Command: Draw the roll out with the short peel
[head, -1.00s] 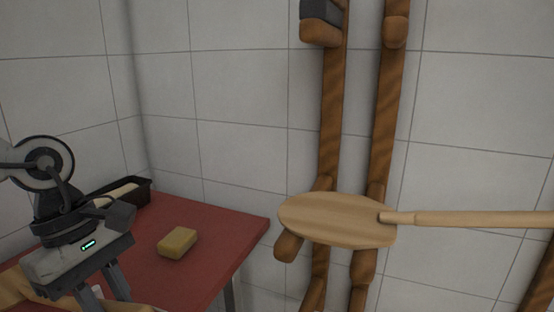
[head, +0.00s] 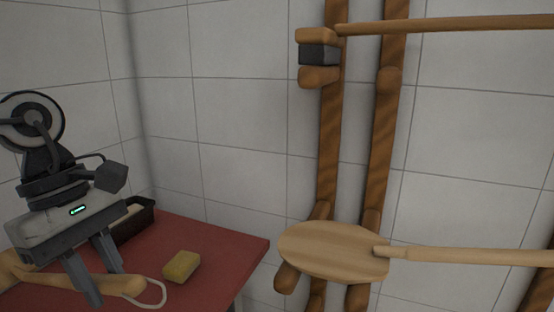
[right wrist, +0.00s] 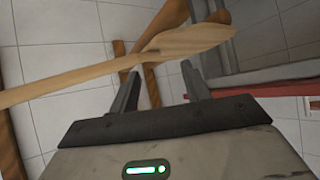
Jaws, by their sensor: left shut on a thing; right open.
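My left gripper (head: 98,282), at the lower left of the head view, is shut on a wooden handle (head: 124,284) with a pale cord loop at its end. The handle's other end leaves the left edge, so I cannot tell what tool it is. An oval-bladed wooden peel (head: 332,250) hangs on the wall rack's lower pegs, its handle running off to the right. In the right wrist view my right gripper (right wrist: 160,86) is open, with a wooden peel (right wrist: 188,42) beyond its fingertips. It looks empty. No roll shows.
A red table (head: 215,254) holds a yellow sponge (head: 182,266) and a dark tin (head: 134,226) with something pale inside. The wooden wall rack (head: 332,140) also bears a long-handled brush (head: 318,54) with a dark head. The tiled wall stands close behind.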

